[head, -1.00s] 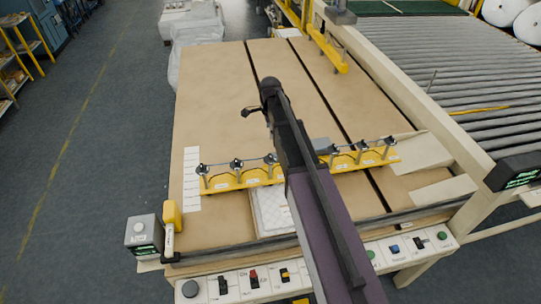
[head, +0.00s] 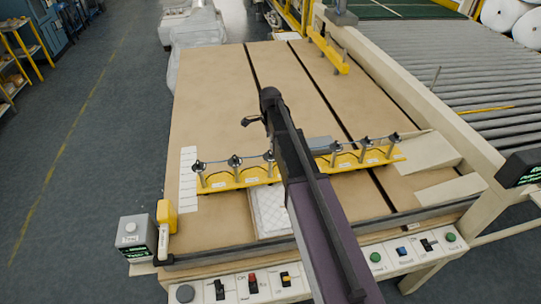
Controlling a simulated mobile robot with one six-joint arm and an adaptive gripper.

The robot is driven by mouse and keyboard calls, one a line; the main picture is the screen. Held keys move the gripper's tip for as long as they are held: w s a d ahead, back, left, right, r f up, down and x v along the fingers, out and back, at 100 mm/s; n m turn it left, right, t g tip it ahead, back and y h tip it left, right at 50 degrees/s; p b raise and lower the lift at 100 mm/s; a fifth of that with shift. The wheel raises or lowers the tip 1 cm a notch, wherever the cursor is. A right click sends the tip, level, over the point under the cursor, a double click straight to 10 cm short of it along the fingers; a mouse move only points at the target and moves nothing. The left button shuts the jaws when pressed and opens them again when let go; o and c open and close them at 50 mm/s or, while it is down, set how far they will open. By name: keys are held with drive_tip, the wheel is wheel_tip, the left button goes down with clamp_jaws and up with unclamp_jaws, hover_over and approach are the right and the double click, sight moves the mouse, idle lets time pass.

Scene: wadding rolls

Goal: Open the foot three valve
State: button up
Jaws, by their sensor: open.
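A yellow bar of suction feet (head: 228,180) lies across the front half of the tan table. Several dark-topped valves stand along it on a thin rail. The third valve from the left (head: 268,158) stands just left of my arm. My arm crosses the middle of the bar and hides part of it. Labels on the feet are too small to read, so I cannot tell which is foot three. My gripper (head: 250,121) shows only as a small dark part left of the arm's far end, beyond the bar and apart from it. It is open and seems empty.
The tan table (head: 215,100) has clear room behind the bar. A control panel with buttons and switches (head: 250,283) runs along its front edge. A grey box (head: 137,238) and a yellow part (head: 167,214) stand at the front left corner. A roller conveyor (head: 440,80) lies right.

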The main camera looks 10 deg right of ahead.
sight(270, 152)
drive_tip(key=shift+f+b, duration=2.7)
drive_tip(key=shift+f, duration=0.3)
clamp_jaws()
